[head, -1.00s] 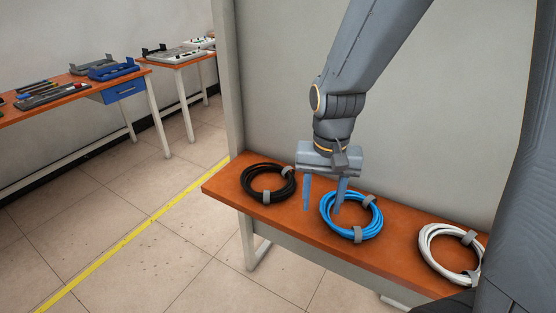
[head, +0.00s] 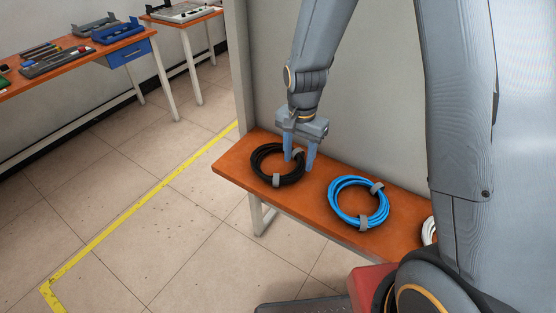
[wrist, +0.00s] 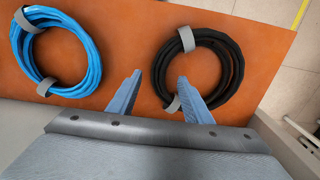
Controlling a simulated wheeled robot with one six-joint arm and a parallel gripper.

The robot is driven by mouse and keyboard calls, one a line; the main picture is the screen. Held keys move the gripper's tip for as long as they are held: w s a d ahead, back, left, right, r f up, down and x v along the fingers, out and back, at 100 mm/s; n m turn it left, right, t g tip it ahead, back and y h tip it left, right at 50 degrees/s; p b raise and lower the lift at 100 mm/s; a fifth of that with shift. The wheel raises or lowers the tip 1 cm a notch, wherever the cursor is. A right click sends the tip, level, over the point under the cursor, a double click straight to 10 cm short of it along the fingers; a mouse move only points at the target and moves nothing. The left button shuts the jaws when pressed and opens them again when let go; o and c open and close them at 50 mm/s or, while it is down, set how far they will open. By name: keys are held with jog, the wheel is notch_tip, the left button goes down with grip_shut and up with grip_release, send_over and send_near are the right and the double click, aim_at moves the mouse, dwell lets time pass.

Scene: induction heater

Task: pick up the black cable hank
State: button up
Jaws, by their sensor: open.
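The black cable hank (head: 256,164) is a coil with two grey straps, lying flat at the left end of the orange bench. It also shows in the wrist view (wrist: 234,62), right of centre. My gripper (head: 299,167) is open and points down over the right side of the hank. In the wrist view my gripper (wrist: 158,88) has its right finger over the near edge of the black coil, beside a strap. Its left finger is over bare bench between the black and blue coils. Nothing is held. Whether the fingers touch the bench is unclear.
A blue cable hank (head: 357,203) lies on the orange bench (head: 320,178) to the right, with a white hank (head: 429,232) partly hidden beyond it. A panel (head: 400,110) stands behind the bench. Tables with tools stand at the far left.

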jog(key=shift+f, duration=1.3)
grip_shut()
jog(key=shift+r, duration=0.15)
